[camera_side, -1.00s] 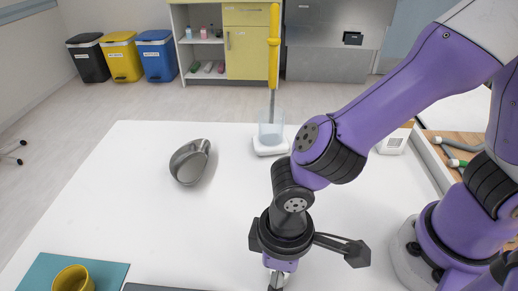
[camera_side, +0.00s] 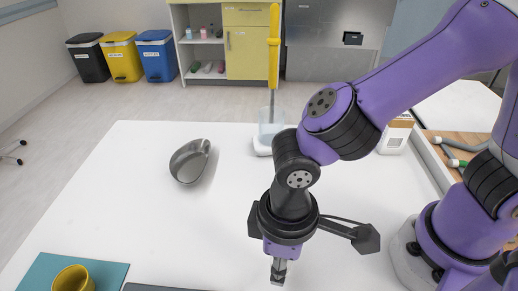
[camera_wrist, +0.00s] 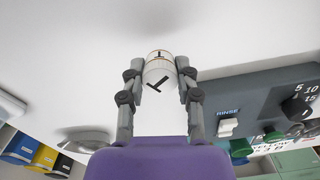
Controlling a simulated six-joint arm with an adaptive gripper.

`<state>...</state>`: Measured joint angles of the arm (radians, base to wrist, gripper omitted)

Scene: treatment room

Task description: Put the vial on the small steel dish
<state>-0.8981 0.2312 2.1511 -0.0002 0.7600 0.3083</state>
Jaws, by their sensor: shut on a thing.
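My gripper (camera_side: 279,272) points down over the front part of the white table. In the wrist view my gripper (camera_wrist: 159,75) is shut on the vial (camera_wrist: 157,72), a small white cylinder with black marks, held between the two fingertips. In the side view the vial is mostly hidden by the fingers and hard to make out. The steel dish (camera_side: 188,163), an oval shiny one with a raised side, sits on the table to the left of and behind my gripper. A shiny metal thing (camera_wrist: 88,138) at the wrist view's lower left looks like this dish.
A clear beaker holding a yellow-handled tool (camera_side: 273,62) stands on a white base (camera_side: 267,148) behind my gripper. A grey panel with switches (camera_wrist: 255,98) lies nearby. The table's middle is clear.

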